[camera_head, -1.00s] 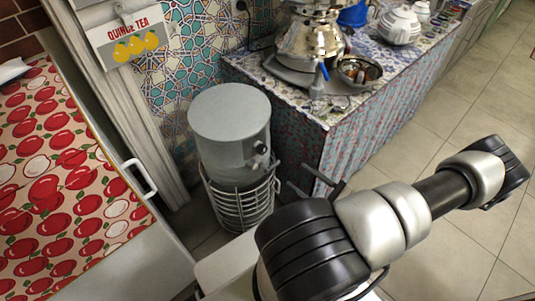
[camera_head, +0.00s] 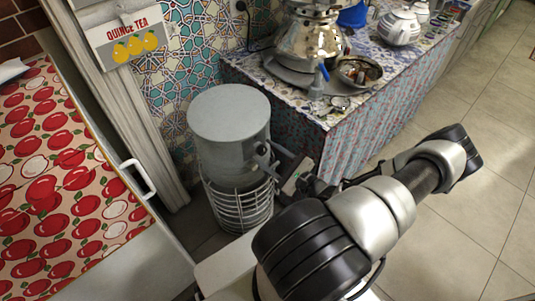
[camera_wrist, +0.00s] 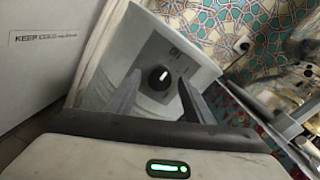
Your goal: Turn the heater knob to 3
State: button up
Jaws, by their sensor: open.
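The heater (camera_head: 228,125) is a grey metal cylinder with a flat lid, standing low beside the tiled wall. Its front panel also shows in the wrist view (camera_wrist: 135,65). The round black knob (camera_wrist: 159,77) has a white pointer tilted slightly right of straight up. Small lettering sits above it on the panel, too blurred to read surely; no 3 can be made out. My gripper (camera_wrist: 160,88) is open, with one finger to each side of the knob in the wrist view. In the head view my gripper (camera_head: 274,163) is close to the heater's knob side; contact cannot be told.
A wire rack (camera_head: 238,208) surrounds the heater's lower part. A cloth-covered table (camera_head: 345,125) with a samovar (camera_head: 308,38) and a bowl (camera_head: 358,71) stands to the right. A white handle (camera_head: 140,178) juts out at left. Floor (camera_head: 480,180) at right is clear.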

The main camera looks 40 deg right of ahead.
jog(key=c, duration=1)
jog(key=shift+c, duration=0.2)
